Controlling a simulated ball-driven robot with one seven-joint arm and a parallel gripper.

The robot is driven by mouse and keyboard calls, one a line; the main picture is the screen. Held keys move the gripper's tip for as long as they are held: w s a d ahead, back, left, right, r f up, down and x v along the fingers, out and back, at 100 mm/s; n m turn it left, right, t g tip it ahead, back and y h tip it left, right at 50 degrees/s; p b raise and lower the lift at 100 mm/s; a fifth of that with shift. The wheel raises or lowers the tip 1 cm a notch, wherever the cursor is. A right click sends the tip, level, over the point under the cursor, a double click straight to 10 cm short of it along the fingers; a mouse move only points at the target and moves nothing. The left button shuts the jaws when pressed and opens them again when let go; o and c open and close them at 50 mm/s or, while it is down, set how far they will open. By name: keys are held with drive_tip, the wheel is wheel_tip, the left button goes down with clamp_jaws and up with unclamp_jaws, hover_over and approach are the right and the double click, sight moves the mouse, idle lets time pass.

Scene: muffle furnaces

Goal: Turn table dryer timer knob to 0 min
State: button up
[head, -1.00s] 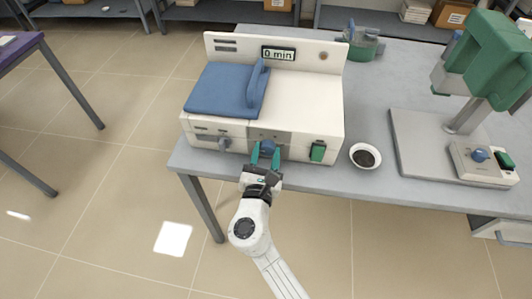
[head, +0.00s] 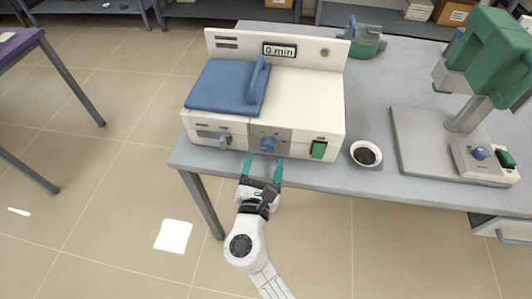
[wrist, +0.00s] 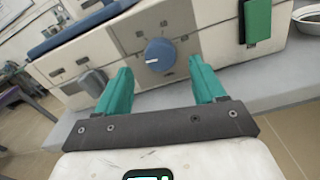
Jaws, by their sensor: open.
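The table dryer (head: 300,105) is a white box with a blue padded lid (head: 225,88), standing on the grey table. Its display (head: 279,50) reads "0 min". The blue round timer knob (head: 268,144) sits on the grey middle panel of its front; it also shows in the wrist view (wrist: 160,55), with a white mark on its left side. My gripper (head: 263,168) is open and empty just in front of the dryer. In the wrist view its two green fingers (wrist: 160,88) are spread apart with the knob beyond and between them, not touching it.
A grey lever (head: 224,141) and a green switch (head: 318,150) flank the knob on the dryer's front. A bowl of dark material (head: 366,154) stands to the right. A green-and-white device (head: 480,70) stands farther right. Floor in front is clear.

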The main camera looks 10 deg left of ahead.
drive_tip(key=s, duration=0.6)
drive_tip(key=shift+s+a, duration=0.15)
drive_tip(key=shift+s, duration=0.2)
drive_tip(key=s+d+f+m+g+h, duration=0.2)
drive_tip(key=d+m+g, duration=0.2)
drive_tip(key=d+m, duration=0.45)
drive_tip(key=s+d+f+m+g+h, duration=0.25)
drive_tip(key=d+m, duration=0.35)
drive_tip(key=d, duration=0.5)
drive_tip(key=s+d+f+m+g+h, duration=0.25)
drive_tip(key=d+m+g, duration=0.35)
drive_tip(key=d, duration=0.4)
drive_tip(key=s+d+f+m+g+y, duration=0.1)
drive_tip(key=s+d+m+g+y, duration=0.1)
drive_tip(key=s+m, duration=0.4)
drive_tip(key=s+d+f+m+g+y, duration=0.1)
drive_tip(key=s+m+y, duration=0.4)
drive_tip(key=s, duration=0.6)
drive_tip(key=shift+d+f+m+g, duration=0.25)
drive_tip(key=shift+d+m+g, duration=0.4)
drive_tip(key=shift+m, duration=0.6)
drive_tip(key=shift+w+a, duration=0.1)
drive_tip(key=shift+a, duration=0.05)
